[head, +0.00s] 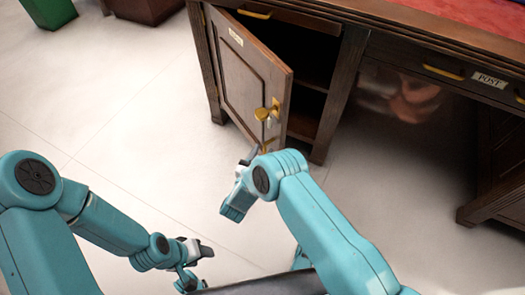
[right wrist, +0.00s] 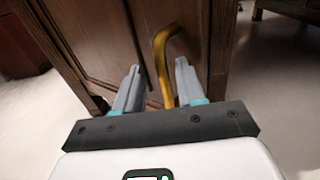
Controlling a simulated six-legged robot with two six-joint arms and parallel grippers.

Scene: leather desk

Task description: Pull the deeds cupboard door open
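The deeds cupboard door (head: 246,75) is dark panelled wood with a small pale label, and it stands partly open from the desk. A brass knob and plate (head: 270,112) with a key sit near its free edge. In the right wrist view a curved brass handle (right wrist: 162,55) runs down the door. My right gripper (right wrist: 158,88) is open, its grey fingers either side of the handle's lower part; whether they touch it is unclear. In the head view my right gripper (head: 255,154) is by the door's lower edge, partly hidden by its wrist. My left gripper (head: 198,265) looks open and empty, low and away from the door.
The cupboard's dark interior (head: 312,72) shows a shelf. A desk drawer (head: 430,72) marked POST is at the right, above an open kneehole. A green bin (head: 48,12) stands at the far left. The pale floor (head: 130,100) left of the door is clear.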

